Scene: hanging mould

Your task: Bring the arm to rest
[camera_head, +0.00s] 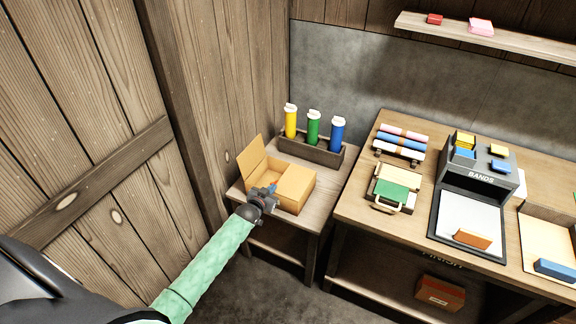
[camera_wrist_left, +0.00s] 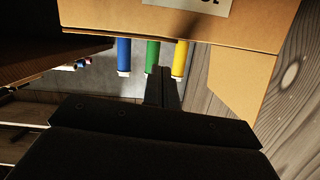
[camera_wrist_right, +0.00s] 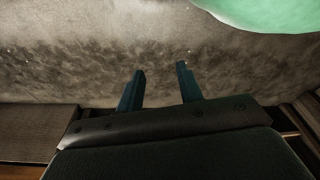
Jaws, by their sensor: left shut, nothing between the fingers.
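My left arm, in a pale green sleeve, reaches up from the bottom of the head view. Its gripper (camera_head: 268,192) is at the front of an open cardboard box (camera_head: 297,186) on the small side table (camera_head: 331,193). In the left wrist view the two fingers (camera_wrist_left: 162,88) are together with nothing between them, and the box (camera_wrist_left: 180,45) fills the top of the picture. Whether the fingers touch the box I cannot tell. My right gripper (camera_wrist_right: 160,88) shows only in the right wrist view. Its fingers are apart and empty, facing a grey, mottled surface.
A wooden holder (camera_head: 308,152) with yellow, green and blue tubes stands behind the box. A workbench (camera_head: 359,205) to the right carries a green-fronted case (camera_head: 391,192), rolls and a BANDS station (camera_head: 478,181). A wooden wall (camera_head: 100,130) stands close on the left.

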